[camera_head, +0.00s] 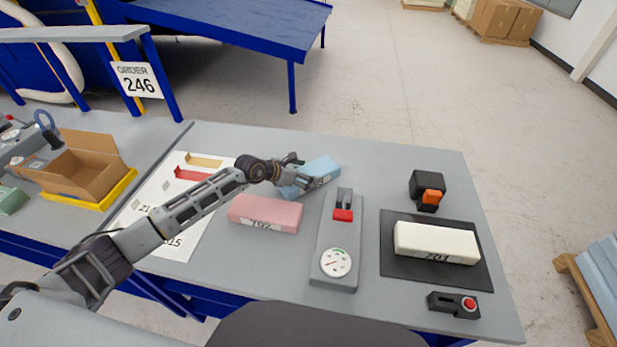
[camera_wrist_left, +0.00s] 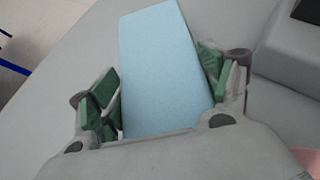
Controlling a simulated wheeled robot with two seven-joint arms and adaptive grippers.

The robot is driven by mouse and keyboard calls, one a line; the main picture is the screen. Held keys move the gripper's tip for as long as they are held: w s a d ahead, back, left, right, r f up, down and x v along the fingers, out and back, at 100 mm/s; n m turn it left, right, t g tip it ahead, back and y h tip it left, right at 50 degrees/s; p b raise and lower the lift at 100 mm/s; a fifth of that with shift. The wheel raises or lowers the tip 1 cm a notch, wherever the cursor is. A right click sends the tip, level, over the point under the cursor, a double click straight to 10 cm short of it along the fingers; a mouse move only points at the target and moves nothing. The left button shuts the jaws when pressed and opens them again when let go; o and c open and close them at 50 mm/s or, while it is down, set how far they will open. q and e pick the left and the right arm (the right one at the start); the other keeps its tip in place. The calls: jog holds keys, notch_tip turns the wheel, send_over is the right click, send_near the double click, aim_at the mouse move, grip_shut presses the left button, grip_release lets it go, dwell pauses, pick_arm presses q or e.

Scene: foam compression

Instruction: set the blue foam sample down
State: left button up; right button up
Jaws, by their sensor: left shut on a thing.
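The blue foam sample (camera_head: 320,171) is a light blue block near the back middle of the grey table. My left gripper (camera_head: 297,178) is shut on it near its left end. In the left wrist view the blue foam sample (camera_wrist_left: 160,70) lies between the green finger pads of my left gripper (camera_wrist_left: 165,92). Whether its underside touches the table cannot be told. My right gripper is not in view.
A pink foam block (camera_head: 265,214) lies just in front. A gauge device (camera_head: 336,245) with a red part stands to the right. A white foam block (camera_head: 436,243) lies on a dark mat (camera_head: 400,272). A black and orange device (camera_head: 428,190) stands behind it. The table (camera_head: 385,165) is clear at the back right.

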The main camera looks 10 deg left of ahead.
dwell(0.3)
pick_arm(q)
notch_tip(320, 180, up, 18)
jog(key=b, duration=0.2)
dwell(0.5)
dwell(0.3)
jog(key=shift+s, duration=0.1)
dwell(0.4)
